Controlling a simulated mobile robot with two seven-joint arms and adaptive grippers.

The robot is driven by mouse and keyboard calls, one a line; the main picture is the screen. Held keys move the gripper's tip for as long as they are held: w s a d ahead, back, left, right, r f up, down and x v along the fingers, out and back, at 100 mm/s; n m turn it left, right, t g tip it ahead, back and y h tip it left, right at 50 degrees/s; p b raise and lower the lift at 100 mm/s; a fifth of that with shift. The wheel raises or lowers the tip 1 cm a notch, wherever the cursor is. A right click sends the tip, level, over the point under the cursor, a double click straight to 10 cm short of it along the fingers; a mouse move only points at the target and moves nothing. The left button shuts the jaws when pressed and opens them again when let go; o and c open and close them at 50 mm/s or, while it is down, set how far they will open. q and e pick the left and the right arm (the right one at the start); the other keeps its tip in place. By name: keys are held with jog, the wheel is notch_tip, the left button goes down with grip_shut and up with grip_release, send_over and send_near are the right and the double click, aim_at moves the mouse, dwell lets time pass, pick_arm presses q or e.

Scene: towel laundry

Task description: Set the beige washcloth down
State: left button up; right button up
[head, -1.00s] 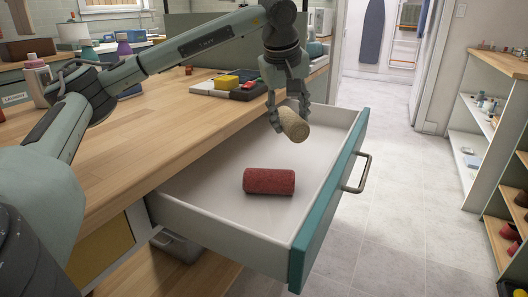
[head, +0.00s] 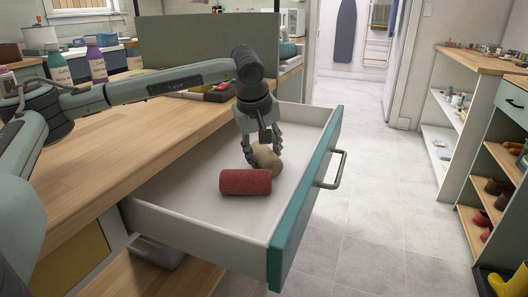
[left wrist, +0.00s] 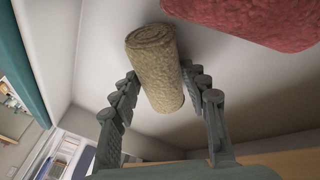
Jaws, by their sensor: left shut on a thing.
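The beige washcloth (head: 268,158) is a rolled cylinder inside the open drawer (head: 190,231), just behind the red roll (head: 245,181). My left gripper (head: 263,150) reaches down into the drawer and is shut on the beige washcloth. In the left wrist view the beige washcloth (left wrist: 155,65) sits between the two fingers of the left gripper (left wrist: 165,95), close to the red roll (left wrist: 250,18). I cannot tell whether the washcloth touches the drawer floor. My right gripper is not in view.
The teal drawer front with its handle (head: 333,170) stands out over the tiled floor. The wooden counter (head: 130,130) lies left of the drawer. The drawer floor is bare around the two rolls. Shelves (head: 440,120) stand at the right.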

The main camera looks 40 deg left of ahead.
pick_arm(q)
jog(key=o, duration=1.1)
jog(key=shift+r, duration=0.2)
jog(key=v, duration=1.1)
jog(key=shift+s+d+r, duration=0.1)
jog(key=shift+s+r, duration=0.1)
jog(key=shift+r, duration=0.15)
